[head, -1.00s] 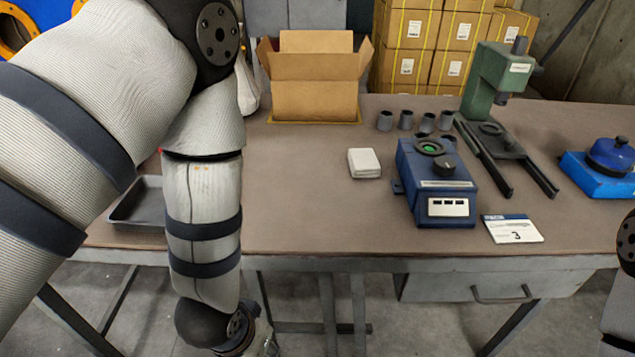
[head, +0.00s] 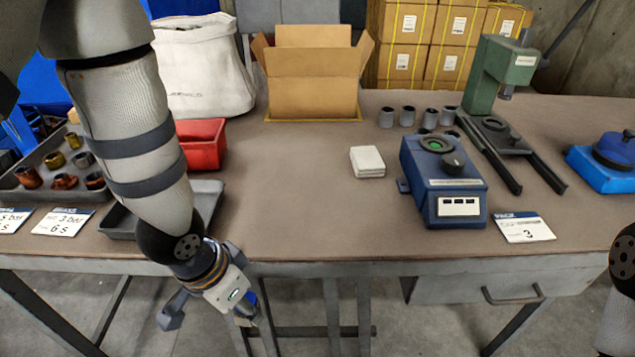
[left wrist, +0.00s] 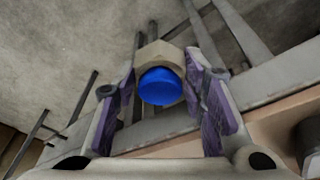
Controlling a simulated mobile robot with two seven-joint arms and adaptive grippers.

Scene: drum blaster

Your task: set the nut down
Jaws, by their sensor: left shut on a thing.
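My left gripper (head: 243,303) hangs in front of the table's front edge, low over the floor. In the left wrist view the left gripper (left wrist: 160,92) is shut on a hexagonal nut (left wrist: 160,55), which is pale metal with a blue round middle. The nut sits between the two purple-padded fingers, touching nothing else that I can see. In the head view the nut is small and mostly hidden by the gripper. Only part of my right arm shows at the right edge; its gripper is out of view.
A shallow grey tray (head: 117,224) lies near the table's front left, beside a red bin (head: 205,150). The middle tabletop is clear.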

